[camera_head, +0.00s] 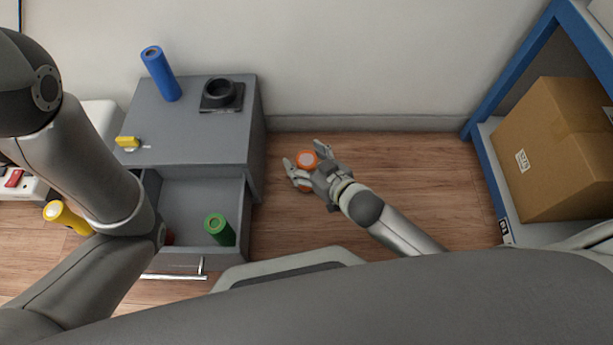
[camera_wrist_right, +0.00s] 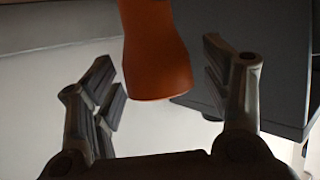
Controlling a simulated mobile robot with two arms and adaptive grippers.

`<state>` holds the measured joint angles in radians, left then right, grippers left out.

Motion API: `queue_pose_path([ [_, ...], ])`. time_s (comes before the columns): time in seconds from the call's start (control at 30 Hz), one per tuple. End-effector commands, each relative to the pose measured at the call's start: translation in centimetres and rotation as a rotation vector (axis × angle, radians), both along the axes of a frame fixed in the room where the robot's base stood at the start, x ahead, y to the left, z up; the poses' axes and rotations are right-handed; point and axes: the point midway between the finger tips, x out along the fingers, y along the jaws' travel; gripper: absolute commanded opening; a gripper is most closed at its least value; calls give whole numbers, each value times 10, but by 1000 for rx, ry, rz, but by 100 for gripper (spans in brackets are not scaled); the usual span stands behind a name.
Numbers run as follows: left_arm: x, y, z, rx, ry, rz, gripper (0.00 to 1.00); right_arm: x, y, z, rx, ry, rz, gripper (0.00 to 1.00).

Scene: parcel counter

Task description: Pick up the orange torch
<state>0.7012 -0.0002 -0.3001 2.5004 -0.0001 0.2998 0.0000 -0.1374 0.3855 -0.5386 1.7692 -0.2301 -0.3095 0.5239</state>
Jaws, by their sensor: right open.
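The orange torch (camera_head: 307,159) shows in the head view with its pale round end facing up, to the right of the grey cabinet. My right gripper (camera_head: 305,165) is open around it, with one finger on each side. In the right wrist view the orange torch (camera_wrist_right: 155,55) hangs into the picture from the top, between the two spread fingers of my right gripper (camera_wrist_right: 165,90). A gap shows on both sides of it there. Whether it rests on anything is hidden. My left arm comes in at the left of the head view, and its gripper is out of sight.
A grey cabinet (camera_head: 190,130) with an open drawer (camera_head: 205,190) stands at the left. It bears a blue cylinder (camera_head: 161,73) and a black holder (camera_head: 222,95). A green cylinder (camera_head: 219,229) is in the drawer. A cardboard box (camera_head: 555,150) sits on a blue-framed shelf at the right.

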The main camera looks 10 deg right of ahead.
Motion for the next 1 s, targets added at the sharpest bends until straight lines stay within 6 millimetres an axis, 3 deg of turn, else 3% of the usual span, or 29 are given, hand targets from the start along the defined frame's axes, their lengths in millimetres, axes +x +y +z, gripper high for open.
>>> queue_pose_path([
  [0.13, 0, 0, 0, 0, 0, 0, 0, 0, 0, 1, 1, 0, 0, 68],
  [0.67, 0, 0, 0, 1, -1, -1, 0, 0, 0, 1, 0, 0, 0, 0],
  [1.0, 0, 0, 3, 1, 0, 0, 0, 0, 0, 4, 2, -3, 1, 0],
])
